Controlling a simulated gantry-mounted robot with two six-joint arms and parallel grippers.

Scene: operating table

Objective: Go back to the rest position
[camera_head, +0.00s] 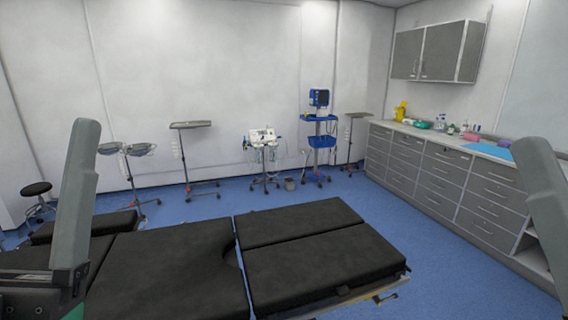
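A grey link of my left arm stands almost upright at the left edge of the head view, with a dark joint at its lower end. A grey link of my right arm leans in at the right edge. Neither gripper shows in this view, so I cannot see their fingers or whether they hold anything. The black padded operating table (172,277) lies in front of me, its separate end section (310,252) reaching to the right. No loose object shows on the visible pads.
A grey drawer cabinet (455,185) with a worktop runs along the right wall. A blue monitor trolley (318,142), a white equipment cart (263,150), tray stands (190,125) and a black stool (36,189) stand at the back. Blue floor (225,196) is open between.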

